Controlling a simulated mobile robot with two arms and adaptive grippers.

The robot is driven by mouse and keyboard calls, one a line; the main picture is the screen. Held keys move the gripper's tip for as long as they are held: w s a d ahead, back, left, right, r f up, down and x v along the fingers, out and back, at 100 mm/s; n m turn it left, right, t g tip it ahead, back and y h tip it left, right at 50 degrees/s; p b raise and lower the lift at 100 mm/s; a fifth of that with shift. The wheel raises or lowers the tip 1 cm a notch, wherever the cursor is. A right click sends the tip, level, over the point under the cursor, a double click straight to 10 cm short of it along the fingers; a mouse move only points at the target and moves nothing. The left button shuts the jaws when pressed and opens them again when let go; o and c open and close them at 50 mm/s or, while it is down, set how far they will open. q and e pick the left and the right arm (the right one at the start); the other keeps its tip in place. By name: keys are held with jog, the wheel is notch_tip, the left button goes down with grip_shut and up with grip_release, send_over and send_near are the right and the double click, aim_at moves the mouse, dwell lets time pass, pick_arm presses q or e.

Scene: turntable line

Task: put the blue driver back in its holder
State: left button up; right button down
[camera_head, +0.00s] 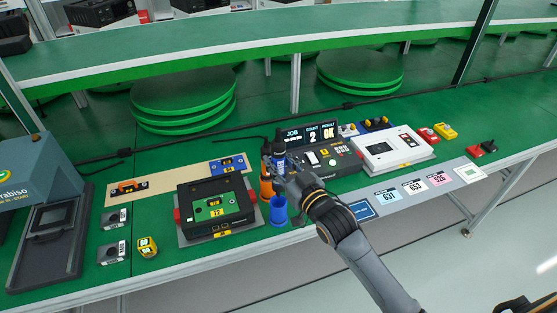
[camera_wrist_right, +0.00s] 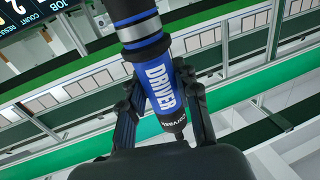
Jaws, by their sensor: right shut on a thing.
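My right gripper (camera_head: 281,169) is shut on the blue driver (camera_head: 279,149). In the right wrist view the driver (camera_wrist_right: 158,75) sits between the two fingers (camera_wrist_right: 160,100), its blue body lettered "DRIVER" and a silver band above. In the head view it looks roughly upright above the workbench. A blue cup-shaped holder (camera_head: 278,212) stands on the bench just below the gripper, and the driver is apart from it. The gripper hides part of the driver. My left gripper is not in view.
An orange driver or holder (camera_head: 266,188) stands beside the blue holder. A black fixture with a green board (camera_head: 232,204) is to its left. A black counter box with a display (camera_head: 325,155) is close behind on the right. Label cards (camera_head: 415,187) line the front right edge.

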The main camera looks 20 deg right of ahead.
aim_at(278, 188)
dwell(0.4)
jog(key=shift+f+b, duration=1.15)
jog(key=shift+f, duration=0.9)
jog(key=shift+f+b, duration=0.4)
jog(key=shift+f, duration=0.6)
jog(key=shift+f+b, duration=1.35)
jog(key=shift+f, duration=0.35)
jog(key=c, duration=0.9)
grip_release()
